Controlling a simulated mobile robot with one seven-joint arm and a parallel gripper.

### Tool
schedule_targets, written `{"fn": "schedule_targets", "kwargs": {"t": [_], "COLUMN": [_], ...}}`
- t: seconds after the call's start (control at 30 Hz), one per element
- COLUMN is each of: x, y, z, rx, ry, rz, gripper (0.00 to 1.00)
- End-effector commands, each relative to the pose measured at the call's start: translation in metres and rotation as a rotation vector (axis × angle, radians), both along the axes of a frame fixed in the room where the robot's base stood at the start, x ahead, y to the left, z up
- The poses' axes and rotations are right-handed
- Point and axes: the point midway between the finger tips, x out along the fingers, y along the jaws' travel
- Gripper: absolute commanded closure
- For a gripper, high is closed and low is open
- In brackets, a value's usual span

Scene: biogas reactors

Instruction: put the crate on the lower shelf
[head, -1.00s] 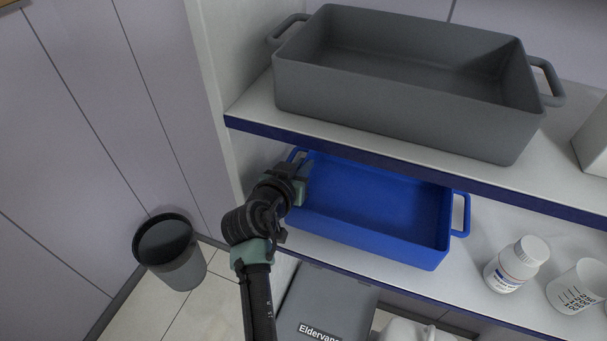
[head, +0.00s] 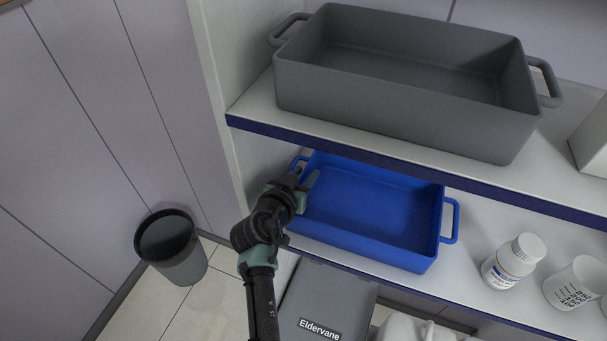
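The blue crate (head: 375,243) is on the lower shelf (head: 462,275), below the upper shelf's dark blue edge. It looks empty and level, with its long front wall close to the shelf's front edge. Its right handle (head: 451,221) is in clear view; its left handle (head: 297,163) is partly hidden behind my gripper. My gripper (head: 303,180) is at the crate's left end. Its fingers look spread, with one showing over the inside of the crate's left wall. I cannot tell whether they touch the crate.
A larger grey crate (head: 400,115) stands on the upper shelf, just above. A white bottle (head: 512,262) and a measuring beaker (head: 573,284) stand right of the blue crate. A grey lidded bin (head: 325,300) is below the shelf, and a dark waste bin (head: 172,250) stands on the floor left.

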Motion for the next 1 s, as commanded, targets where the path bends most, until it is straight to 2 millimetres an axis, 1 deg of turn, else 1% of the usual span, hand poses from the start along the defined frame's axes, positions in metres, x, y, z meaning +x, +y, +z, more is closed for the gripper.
{"fn": "schedule_targets", "kwargs": {"t": [0.13,0.27,0.7,0.83,1.0], "x": [-0.004,-0.014,-0.077,-0.092,-0.103], "y": [0.002,0.006,0.026,0.032,0.034], "z": [0.001,0.006,0.032,0.039,0.045], "rx": [0.0,0.001,0.0,0.0,0.0], "ry": [0.0,-0.001,0.0,0.0,0.001], "rz": [0.001,0.002,0.002,0.003,0.001], "gripper": [0.62,0.62,0.62,0.62,0.62]}}
